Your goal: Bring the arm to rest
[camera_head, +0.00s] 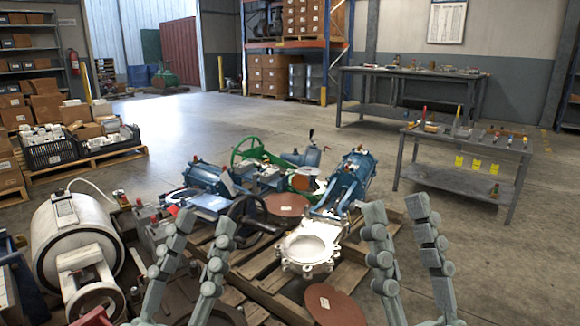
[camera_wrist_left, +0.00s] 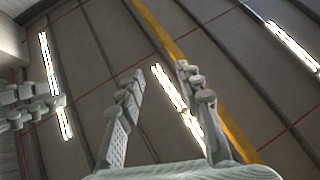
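My left gripper (camera_head: 208,218) points upward in the lower left of the head view, in front of the loaded pallet. Its two fingers stand apart with nothing between them. It also shows in the left wrist view (camera_wrist_left: 157,72), open against the ceiling. My right gripper (camera_head: 396,205) points upward to the right of the white flanged valve body (camera_head: 308,246). Its fingers are apart and empty. In the left wrist view, grey finger parts reach in from the left edge. The lower arm links are mostly out of view.
A wooden pallet (camera_head: 262,298) with blue valves, a green handwheel and brown discs lies ahead. A white cylindrical tank (camera_head: 72,240) stands at left. Crates (camera_head: 48,154) sit behind it. A low grey table (camera_head: 463,181) and a workbench (camera_head: 410,74) stand at right. Floor at right is clear.

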